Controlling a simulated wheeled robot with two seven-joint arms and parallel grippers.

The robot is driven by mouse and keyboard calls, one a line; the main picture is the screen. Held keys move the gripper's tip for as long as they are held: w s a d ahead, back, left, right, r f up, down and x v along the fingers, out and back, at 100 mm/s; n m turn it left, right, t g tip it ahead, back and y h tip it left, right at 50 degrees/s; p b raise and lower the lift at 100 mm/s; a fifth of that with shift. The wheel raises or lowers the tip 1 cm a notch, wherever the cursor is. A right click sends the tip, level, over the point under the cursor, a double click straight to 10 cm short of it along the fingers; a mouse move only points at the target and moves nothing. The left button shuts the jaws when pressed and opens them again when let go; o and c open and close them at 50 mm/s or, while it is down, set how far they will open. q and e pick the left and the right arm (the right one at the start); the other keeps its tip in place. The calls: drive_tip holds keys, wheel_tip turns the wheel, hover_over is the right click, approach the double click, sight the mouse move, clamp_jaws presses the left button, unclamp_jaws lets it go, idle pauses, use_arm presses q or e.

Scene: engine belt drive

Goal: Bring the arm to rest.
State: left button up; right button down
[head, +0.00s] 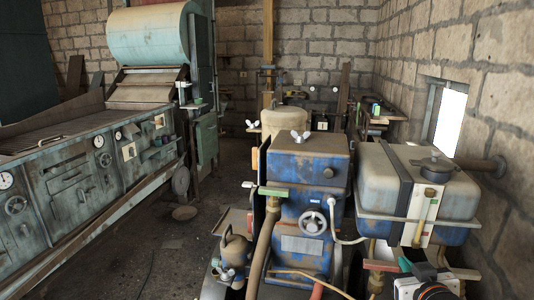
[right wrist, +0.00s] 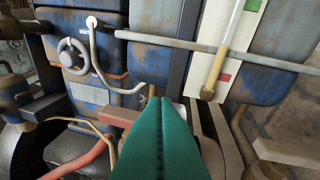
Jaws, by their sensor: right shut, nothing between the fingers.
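My right gripper (head: 406,264) is at the lower right of the head view, its green fingers in front of the lower part of the engine. In the right wrist view its two green fingers (right wrist: 158,103) lie together, shut, with nothing between them. The blue engine block (head: 305,180) stands upright in the middle of the head view, with a handwheel (head: 314,223) on its front. In the right wrist view the handwheel (right wrist: 73,55) is at the upper left, apart from the fingers. My left gripper is not in view.
A grey tank (head: 375,175) with a cap stands right of the engine, near the stone wall (head: 505,110). A pale pipe (right wrist: 235,52) crosses above the fingers in the right wrist view. A green machine bench (head: 75,180) stands at the left. Bare floor (head: 150,250) lies between bench and engine.

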drive_tip(key=s+a+f+n+g+y, duration=0.1)
drive_tip(key=s+a+f+g, duration=0.2)
drive_tip(key=s+f, duration=0.35)
drive_tip(key=s+a+f+g, duration=0.3)
drive_tip(key=s+f, duration=0.3)
drive_tip(key=f, duration=0.2)
drive_tip(key=s+a+f+g, duration=0.2)
drive_tip(key=s+f+g, duration=0.15)
drive_tip(key=s, duration=0.55)
drive_tip(key=s+a+f+g, duration=0.2)
drive_tip(key=s+f, duration=0.2)
drive_tip(key=s, duration=0.4)
wheel_tip(320, 180, down, 25)
drive_tip(key=g, duration=0.1)
drive_tip(key=s+d+f+g, duration=0.1)
drive_tip(key=s+d+f, duration=0.2)
drive_tip(key=s+f, duration=1.4)
drive_tip(key=shift+s+f+n+g, duration=0.25)
drive_tip(key=shift+f+n+g, duration=0.05)
drive_tip(key=shift+n+g, duration=0.1)
